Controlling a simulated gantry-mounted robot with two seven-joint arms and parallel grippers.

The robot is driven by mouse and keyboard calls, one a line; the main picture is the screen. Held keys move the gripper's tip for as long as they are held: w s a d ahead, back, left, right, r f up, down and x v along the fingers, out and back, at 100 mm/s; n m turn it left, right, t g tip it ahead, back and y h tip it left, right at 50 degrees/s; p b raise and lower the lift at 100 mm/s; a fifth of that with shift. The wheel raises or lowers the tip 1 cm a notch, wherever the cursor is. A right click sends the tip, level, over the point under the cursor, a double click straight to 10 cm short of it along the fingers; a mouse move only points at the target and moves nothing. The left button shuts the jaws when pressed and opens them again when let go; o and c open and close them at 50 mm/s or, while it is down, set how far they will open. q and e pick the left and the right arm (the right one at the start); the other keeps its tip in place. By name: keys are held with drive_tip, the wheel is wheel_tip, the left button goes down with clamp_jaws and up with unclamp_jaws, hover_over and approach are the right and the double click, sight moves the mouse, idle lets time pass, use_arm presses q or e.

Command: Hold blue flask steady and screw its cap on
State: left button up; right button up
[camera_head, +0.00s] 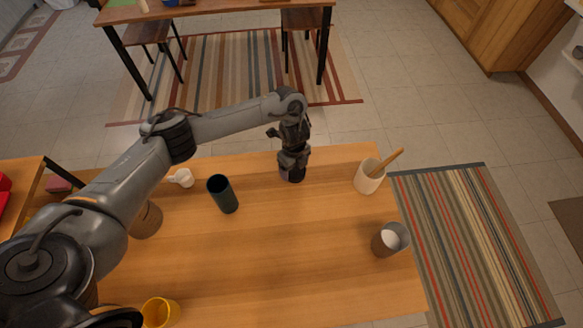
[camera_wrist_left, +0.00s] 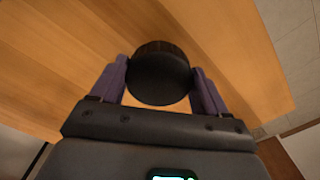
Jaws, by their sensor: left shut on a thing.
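My left gripper (camera_head: 292,168) points down at the far edge of the wooden table. In the left wrist view its two purple fingers close on opposite sides of a dark round cap (camera_wrist_left: 158,77) with a ribbed rim. What is under the cap is hidden. A dark, blue-green open cylinder (camera_head: 223,195), which may be the flask, stands on the table to the left of this gripper, apart from it. No clearly blue flask shows. My right gripper is not in view.
A white cup with a wooden utensil (camera_head: 368,180) and a grey cup with white contents (camera_head: 388,241) stand at the right. A small white object (camera_head: 181,178), a brown container (camera_head: 147,220) and a yellow cup (camera_head: 160,312) are at the left. The table's middle is clear.

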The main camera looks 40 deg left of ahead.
use_arm(q)
drive_tip(key=s+d+r+p, duration=0.2)
drive_tip(key=d+r, duration=0.4)
drive_tip(key=d, duration=0.4)
drive_tip(key=shift+s+d, duration=0.2)
